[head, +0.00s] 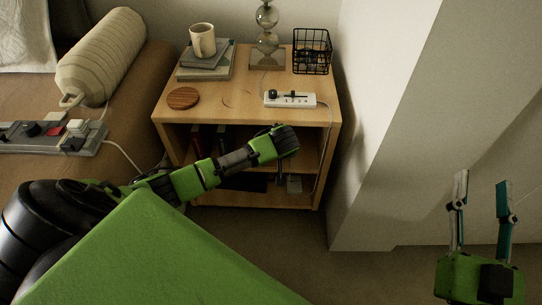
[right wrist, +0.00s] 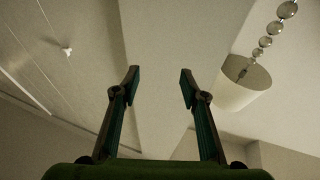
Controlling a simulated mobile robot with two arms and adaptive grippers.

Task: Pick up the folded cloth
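I cannot make out a folded cloth in either view. My right gripper (head: 482,182) is at the right of the head view, pointing up near the white wall. It is open and empty; its two fingers stand apart in the right wrist view (right wrist: 160,82), which looks toward the ceiling. My left arm reaches in from the left across the front of the wooden nightstand (head: 225,116). Its end (head: 285,142) is in front of the nightstand's open shelf, and its fingers cannot be made out.
The nightstand top holds a mug (head: 203,40) on books (head: 207,72), a wooden coaster (head: 183,98), a lamp base (head: 267,52), a wire basket (head: 312,52) and a power strip (head: 290,100). A bed with a bolster (head: 103,55) and another power strip (head: 50,135) is at left.

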